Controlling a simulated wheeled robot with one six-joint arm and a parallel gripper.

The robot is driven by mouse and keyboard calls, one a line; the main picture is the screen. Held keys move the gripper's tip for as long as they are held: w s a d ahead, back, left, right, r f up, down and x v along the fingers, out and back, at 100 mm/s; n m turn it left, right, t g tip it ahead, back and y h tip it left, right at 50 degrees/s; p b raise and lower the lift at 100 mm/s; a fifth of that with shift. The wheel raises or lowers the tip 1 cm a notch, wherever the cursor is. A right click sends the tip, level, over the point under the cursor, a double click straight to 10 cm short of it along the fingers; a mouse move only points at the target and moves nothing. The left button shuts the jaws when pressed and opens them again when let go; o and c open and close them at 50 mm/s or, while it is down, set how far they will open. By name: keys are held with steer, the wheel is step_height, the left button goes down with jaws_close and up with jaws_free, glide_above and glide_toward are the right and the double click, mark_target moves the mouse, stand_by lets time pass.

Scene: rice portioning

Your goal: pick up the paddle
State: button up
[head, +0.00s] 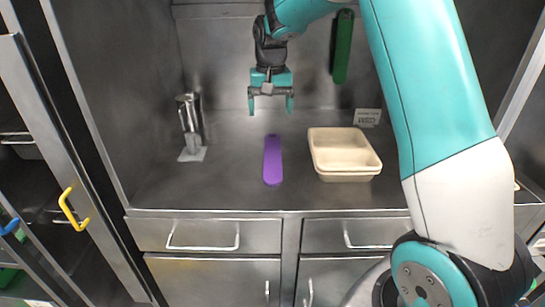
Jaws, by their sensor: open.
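A purple elongated object (272,160), likely the paddle, lies on the steel counter near its middle, its long side pointing away from me. My gripper (271,107) points down above and behind it in the picture. The two teal fingers are apart with nothing between them. The gripper does not appear to touch the purple object.
A beige container (345,175) stands right of the purple object. A metal stand (191,154) is at the left. A long green object (342,48) is against the back wall. A small label card (367,116) stands behind the container. Counter between stand and purple object is clear.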

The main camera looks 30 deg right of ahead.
steer(key=w+d+m, duration=0.1)
steer(key=w+d, duration=0.1)
steer(key=w, duration=0.1)
steer(key=p, duration=0.2)
glide_above(272, 156)
steer(key=f, duration=1.1)
steer(key=shift+w+d, duration=0.25)
steer(key=shift+w, duration=0.05)
steer(key=shift+s+a+f+p, duration=0.15)
steer(key=shift+f+p, duration=0.1)
steer(key=shift+f, duration=1.05)
steer(key=shift+s+f+p, duration=0.15)
steer(key=shift+f+p, duration=0.05)
steer(key=shift+f, duration=1.1)
steer(key=shift+c, duration=0.2)
steer(key=c, duration=1)
